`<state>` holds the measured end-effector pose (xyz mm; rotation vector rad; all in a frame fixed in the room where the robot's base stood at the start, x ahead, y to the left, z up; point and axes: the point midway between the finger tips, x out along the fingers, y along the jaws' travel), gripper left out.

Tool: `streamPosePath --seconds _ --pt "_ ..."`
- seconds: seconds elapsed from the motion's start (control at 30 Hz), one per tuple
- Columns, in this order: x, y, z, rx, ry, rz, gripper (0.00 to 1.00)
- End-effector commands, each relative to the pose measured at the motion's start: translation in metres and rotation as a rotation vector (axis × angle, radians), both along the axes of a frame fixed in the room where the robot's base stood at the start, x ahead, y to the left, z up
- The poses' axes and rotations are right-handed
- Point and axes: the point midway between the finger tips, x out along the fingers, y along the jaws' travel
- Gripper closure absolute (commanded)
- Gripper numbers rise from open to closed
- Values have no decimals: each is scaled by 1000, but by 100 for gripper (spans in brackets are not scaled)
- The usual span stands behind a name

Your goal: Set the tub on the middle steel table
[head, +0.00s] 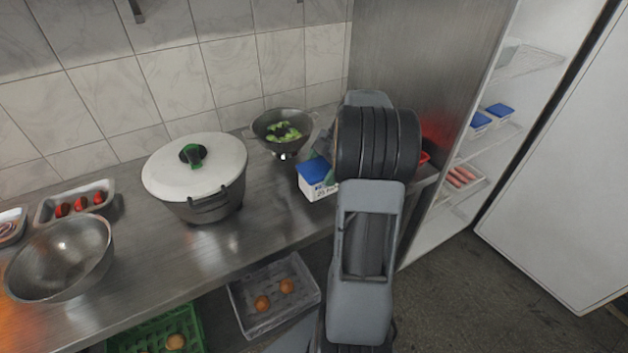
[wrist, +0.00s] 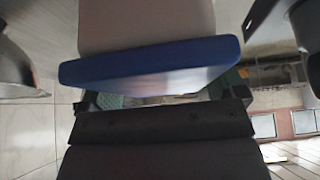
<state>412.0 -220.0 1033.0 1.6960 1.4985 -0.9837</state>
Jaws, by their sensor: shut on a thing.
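The tub (head: 318,187) is white with a blue lid and dark print on its side. In the head view it is at the steel table's right part, just left of my arm. My gripper (head: 327,150) is shut on the tub and mostly hidden behind my arm. In the wrist view the blue lid and pale body of the tub (wrist: 150,70) fill the upper middle, between the fingers (wrist: 165,97). The steel table (head: 225,250) runs along the tiled wall. I cannot tell whether the tub's base touches it.
A lidded pot (head: 205,195), a wok with green pieces (head: 283,130), a steel bowl (head: 62,260) and a tray of red items (head: 76,203) stand on the table. A grey crate (head: 275,295) and a green crate (head: 150,335) are below. An open fridge (head: 480,150) at right holds blue-lidded tubs.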

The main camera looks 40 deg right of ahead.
Motion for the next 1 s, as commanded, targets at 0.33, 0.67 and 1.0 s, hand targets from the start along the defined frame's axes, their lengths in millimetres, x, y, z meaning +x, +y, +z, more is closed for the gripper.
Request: streamPosePath --seconds 0.33,0.67,1.0 --pt "12 11 -18 0 0 1 52" --pt "15 14 -52 0 -1 0 52" --pt "15 14 -55 -1 -1 0 52"
